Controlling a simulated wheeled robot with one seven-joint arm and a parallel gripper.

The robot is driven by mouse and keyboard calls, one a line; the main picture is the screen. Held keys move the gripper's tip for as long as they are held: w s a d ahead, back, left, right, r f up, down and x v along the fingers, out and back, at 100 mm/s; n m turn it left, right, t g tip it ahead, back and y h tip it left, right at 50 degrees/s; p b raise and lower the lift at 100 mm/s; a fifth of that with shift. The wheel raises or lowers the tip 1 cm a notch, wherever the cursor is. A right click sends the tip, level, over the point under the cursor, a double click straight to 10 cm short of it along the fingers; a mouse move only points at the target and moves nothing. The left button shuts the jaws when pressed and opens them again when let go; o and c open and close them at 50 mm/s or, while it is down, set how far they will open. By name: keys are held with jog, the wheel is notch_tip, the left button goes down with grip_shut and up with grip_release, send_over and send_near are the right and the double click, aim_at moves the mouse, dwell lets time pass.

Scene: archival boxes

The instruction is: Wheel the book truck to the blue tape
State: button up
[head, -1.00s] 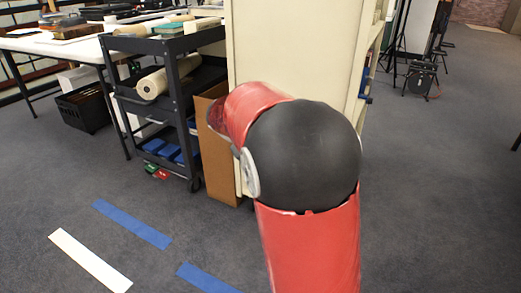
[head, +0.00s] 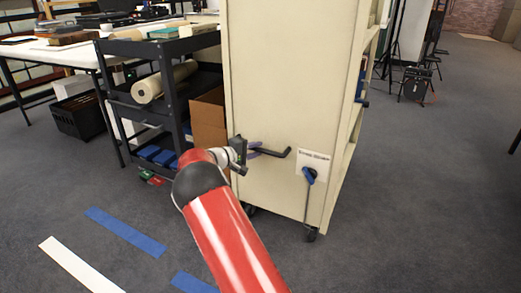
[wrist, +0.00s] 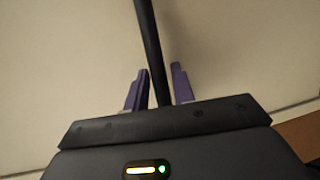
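The book truck (head: 270,80) is a tall cream cart on casters with shelves on its right side. A black handle (head: 283,158) sticks out of its near end panel. My gripper (head: 262,150) is at that handle. In the wrist view the black handle bar (wrist: 148,35) runs between the two purple fingers of my gripper (wrist: 160,68). The fingers are apart; the left one is close to the bar, and a gap shows on the right. Blue tape lies on the floor at the lower left, in one strip (head: 125,232) and another (head: 192,283) partly cut off.
A blue lever (head: 309,176) hangs below a label on the truck's end panel. A black cart (head: 160,108) and a cardboard box (head: 208,122) stand left of the truck. A white strip (head: 80,265) lies beside the blue tape.

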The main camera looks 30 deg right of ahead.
jog(key=shift+x, duration=1.3)
grip_shut()
jog(key=shift+s+a, duration=0.1)
